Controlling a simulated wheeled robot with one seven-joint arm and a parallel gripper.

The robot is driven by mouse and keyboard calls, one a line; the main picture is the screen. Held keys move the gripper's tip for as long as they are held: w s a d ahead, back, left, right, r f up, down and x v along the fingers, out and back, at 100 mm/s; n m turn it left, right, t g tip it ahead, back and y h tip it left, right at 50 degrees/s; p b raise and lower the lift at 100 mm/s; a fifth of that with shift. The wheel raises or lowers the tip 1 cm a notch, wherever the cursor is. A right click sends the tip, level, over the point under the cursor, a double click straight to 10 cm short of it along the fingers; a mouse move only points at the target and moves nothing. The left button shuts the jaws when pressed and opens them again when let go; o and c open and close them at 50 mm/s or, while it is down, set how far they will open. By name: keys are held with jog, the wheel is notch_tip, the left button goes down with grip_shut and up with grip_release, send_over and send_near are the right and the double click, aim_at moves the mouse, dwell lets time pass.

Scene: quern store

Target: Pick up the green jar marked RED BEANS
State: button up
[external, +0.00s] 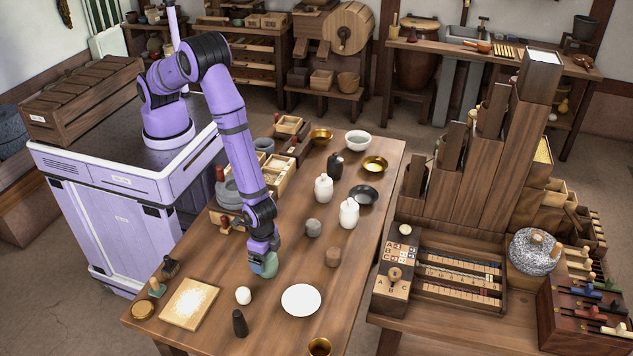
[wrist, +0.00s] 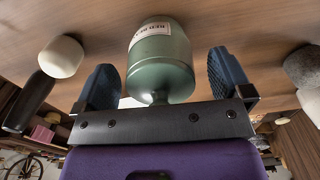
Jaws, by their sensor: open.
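The green jar (wrist: 160,65) stands on the table with its knobbed lid toward my wrist. A white label with small upside-down lettering is on its side; it seems to read RED BEANS. My gripper (wrist: 165,82) is open, with one blue finger on each side of the jar. A gap shows between the jar and each finger, so it is not held. In the external view my gripper (external: 263,254) points down over the jar (external: 268,267), which is partly hidden by the fingers.
White jars (external: 349,213) stand farther back. A board (external: 189,303) lies left.

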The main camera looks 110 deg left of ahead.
jog(key=c, duration=1.2)
jog(key=shift+r, duration=0.15)
